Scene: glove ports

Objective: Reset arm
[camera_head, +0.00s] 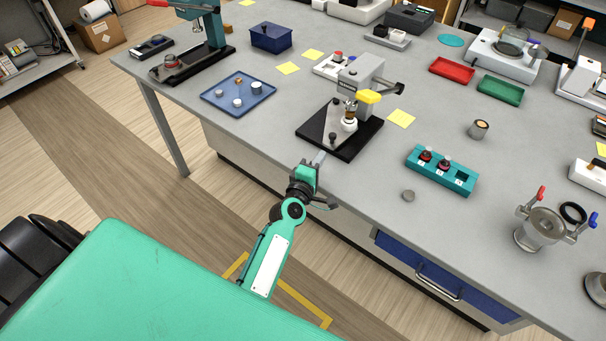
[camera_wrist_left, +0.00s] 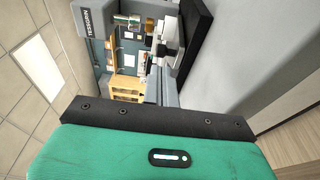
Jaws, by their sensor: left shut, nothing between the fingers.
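My left gripper (camera_head: 319,158) is at the table's front edge, just in front of a small grey press on a black base (camera_head: 318,139). Its fingers are together and hold nothing. In the left wrist view the gripper's fingers (camera_wrist_left: 159,85) point toward the press, whose lettered grey head (camera_wrist_left: 97,22) shows turned on its side. I cannot tell whether the fingertips touch the base. My green left arm reaches up to the gripper from below. My right gripper is not in view.
The grey table (camera_head: 300,75) holds a blue tray (camera_head: 226,104) with small metal parts, left of the press. A teal block (camera_head: 428,178) with red-topped parts and a small grey disc (camera_head: 408,195) are to the right. A clamped metal pot (camera_head: 538,231) stands farther right.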

